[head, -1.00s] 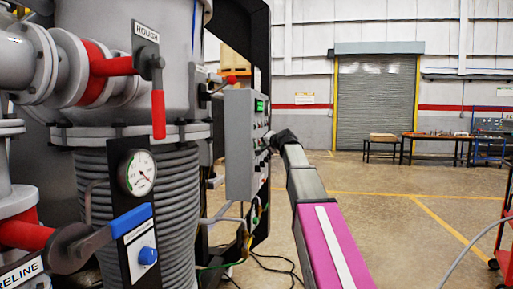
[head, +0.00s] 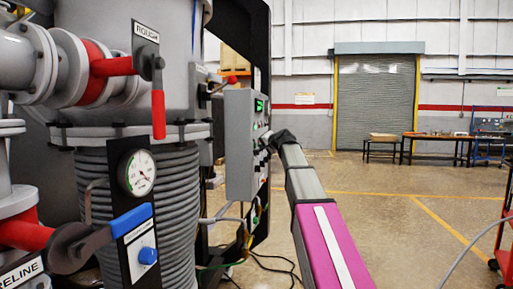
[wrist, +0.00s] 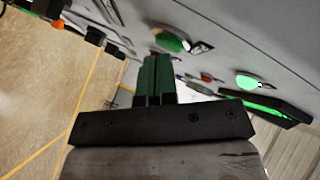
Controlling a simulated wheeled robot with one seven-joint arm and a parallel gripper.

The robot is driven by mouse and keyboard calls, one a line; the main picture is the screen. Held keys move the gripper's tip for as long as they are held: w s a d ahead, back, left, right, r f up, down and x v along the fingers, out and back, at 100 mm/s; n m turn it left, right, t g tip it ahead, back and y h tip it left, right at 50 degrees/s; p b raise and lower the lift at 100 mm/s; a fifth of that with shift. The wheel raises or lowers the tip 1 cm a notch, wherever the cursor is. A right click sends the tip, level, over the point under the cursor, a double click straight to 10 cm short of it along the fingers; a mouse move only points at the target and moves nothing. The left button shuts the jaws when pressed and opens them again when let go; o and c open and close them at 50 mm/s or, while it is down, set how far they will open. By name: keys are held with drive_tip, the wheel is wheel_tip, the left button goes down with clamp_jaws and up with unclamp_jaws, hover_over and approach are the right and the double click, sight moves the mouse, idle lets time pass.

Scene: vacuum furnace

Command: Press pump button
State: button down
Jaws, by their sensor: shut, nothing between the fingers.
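The grey control box (head: 240,145) stands left of centre in the head view, its button face seen nearly edge-on. My gripper (wrist: 157,62) is shut and empty, its two fingers together close to the panel face (wrist: 225,35) in the wrist view. A second green button (wrist: 249,82) is farther right, near a green display (wrist: 268,106). I cannot read the labels, so I cannot tell which is the pump button. Contact with the panel cannot be made out.
The furnace vessel with its coiled tube (head: 150,205), a gauge (head: 137,173), a red-handled valve (head: 157,110) and a blue-handled lever (head: 118,222) crowd the left. Cables (head: 262,258) lie on the floor below the box. The floor to the right is mostly clear.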

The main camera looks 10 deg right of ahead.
idle(0.6)
drive_tip(key=shift+s+d, duration=0.2)
drive_tip(key=shift+d, duration=0.45)
drive_tip(key=d, duration=0.1)
drive_tip(key=s+d, duration=0.1)
drive_tip(key=d, duration=0.2)
drive_tip(key=shift+s+d, duration=0.3)
drive_tip(key=shift+d, duration=0.1)
idle(0.4)
